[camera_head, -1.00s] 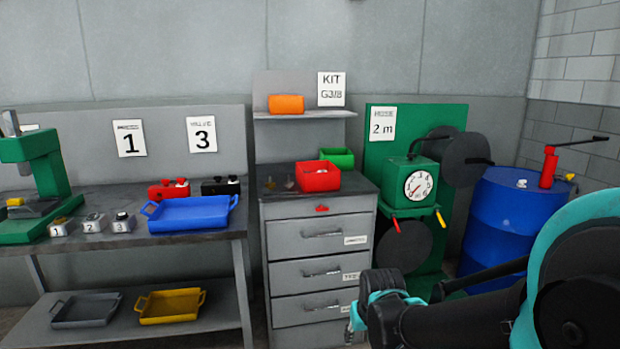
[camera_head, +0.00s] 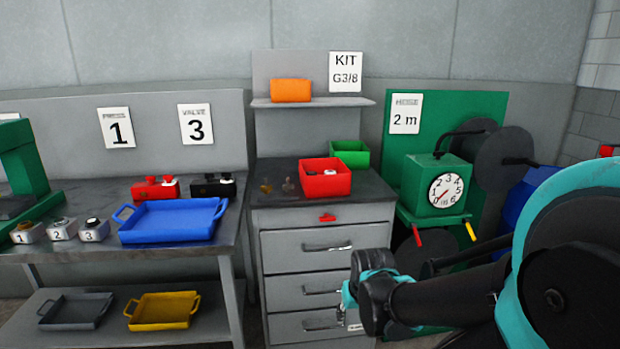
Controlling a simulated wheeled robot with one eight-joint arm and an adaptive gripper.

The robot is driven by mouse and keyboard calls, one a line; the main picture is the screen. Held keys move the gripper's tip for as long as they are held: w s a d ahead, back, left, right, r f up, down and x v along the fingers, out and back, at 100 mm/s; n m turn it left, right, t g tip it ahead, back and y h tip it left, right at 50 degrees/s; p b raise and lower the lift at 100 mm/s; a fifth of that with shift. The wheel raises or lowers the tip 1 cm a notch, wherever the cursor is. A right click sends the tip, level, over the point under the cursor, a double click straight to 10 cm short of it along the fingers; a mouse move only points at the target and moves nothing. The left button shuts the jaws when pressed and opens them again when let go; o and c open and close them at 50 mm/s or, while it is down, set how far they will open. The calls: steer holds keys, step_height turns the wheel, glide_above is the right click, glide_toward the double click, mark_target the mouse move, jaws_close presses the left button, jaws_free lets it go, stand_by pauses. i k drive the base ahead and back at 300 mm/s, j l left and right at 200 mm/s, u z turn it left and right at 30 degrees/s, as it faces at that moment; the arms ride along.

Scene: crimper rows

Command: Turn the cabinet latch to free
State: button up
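The grey drawer cabinet (camera_head: 278,218) stands in the middle of the head view. A small red latch (camera_head: 327,217) sits on its front, just under the top and above the drawers. The latch looks roughly level, with its left end slightly lower. My gripper (camera_head: 346,304) is below and to the right of the latch, in front of the drawers' right side, and apart from the latch. Its fingers are small and partly hidden by my wrist, so I cannot tell whether they are open or shut.
A red bin (camera_head: 325,184) and a green bin (camera_head: 350,159) stand on the cabinet top. A workbench (camera_head: 100,192) with a blue tray (camera_head: 172,232) is on the left. A green hose station (camera_head: 436,188) with a dial stands close on the right. The space before the latch is clear.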

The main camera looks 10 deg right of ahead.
mark_target(327, 218)
steer(key=i+l+u, duration=0.1)
steer(key=u, duration=0.25)
steer(key=l+u, duration=0.5)
steer(key=u, duration=0.2)
steer(key=l+u, duration=0.2)
steer(key=l, duration=1.25)
steer(key=l+u, duration=0.25)
steer(key=l, duration=1.25)
steer(key=k+u, duration=0.3)
steer(key=u, duration=0.15)
steer(key=k+u, duration=0.25)
steer(key=u, duration=0.2)
steer(key=k+j+u, duration=0.1)
steer(key=k+u, duration=0.2)
steer(key=u, duration=0.15)
